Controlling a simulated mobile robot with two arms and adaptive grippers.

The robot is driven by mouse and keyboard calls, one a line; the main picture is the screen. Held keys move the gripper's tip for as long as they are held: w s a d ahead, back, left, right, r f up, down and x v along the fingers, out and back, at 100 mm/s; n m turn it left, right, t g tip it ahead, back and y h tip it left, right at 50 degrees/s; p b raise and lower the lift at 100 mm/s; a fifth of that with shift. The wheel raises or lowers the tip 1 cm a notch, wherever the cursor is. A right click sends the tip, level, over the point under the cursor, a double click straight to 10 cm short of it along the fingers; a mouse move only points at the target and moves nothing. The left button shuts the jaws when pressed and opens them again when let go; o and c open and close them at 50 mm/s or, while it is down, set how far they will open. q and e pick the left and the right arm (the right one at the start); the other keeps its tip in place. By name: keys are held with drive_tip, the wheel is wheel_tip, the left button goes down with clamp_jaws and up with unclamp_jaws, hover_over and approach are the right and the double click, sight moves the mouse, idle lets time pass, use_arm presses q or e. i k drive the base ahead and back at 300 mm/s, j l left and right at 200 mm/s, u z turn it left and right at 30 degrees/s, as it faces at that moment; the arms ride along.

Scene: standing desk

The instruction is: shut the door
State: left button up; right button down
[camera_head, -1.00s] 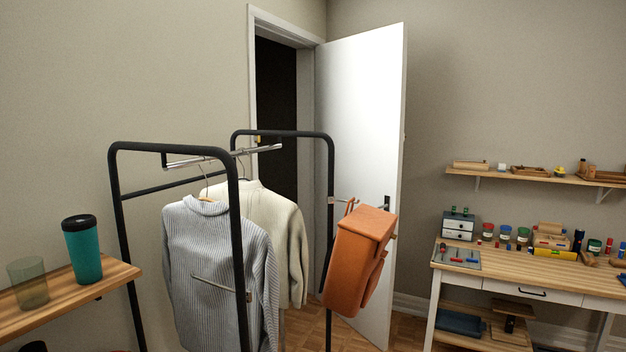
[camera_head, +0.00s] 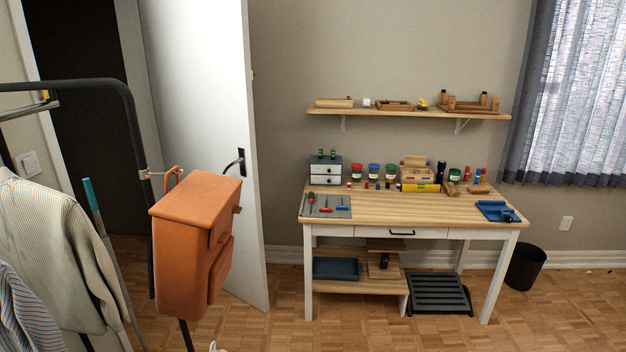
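The white door (camera_head: 205,110) stands open, swung out from a dark doorway (camera_head: 85,120) on the left. Its dark lever handle (camera_head: 236,161) is near the door's free edge. An orange leather bag (camera_head: 190,245) hangs from the clothes rack (camera_head: 135,130) in front of the door and hides part of its lower half. Neither of my grippers can be made out in this view.
The rack with sweaters (camera_head: 45,235) stands at the left, before the doorway. A workbench (camera_head: 420,208) with tools is right of the door, below a wall shelf (camera_head: 400,110). A black bin (camera_head: 525,265) stands at the right. Parquet floor (camera_head: 400,335) is open in front.

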sight(198, 52)
drive_tip(key=i+l, duration=0.1)
drive_tip(key=i, duration=0.4)
drive_tip(key=i+l, duration=0.1)
drive_tip(key=i, duration=0.45)
drive_tip(key=i+l, duration=0.1)
drive_tip(key=i, duration=0.4)
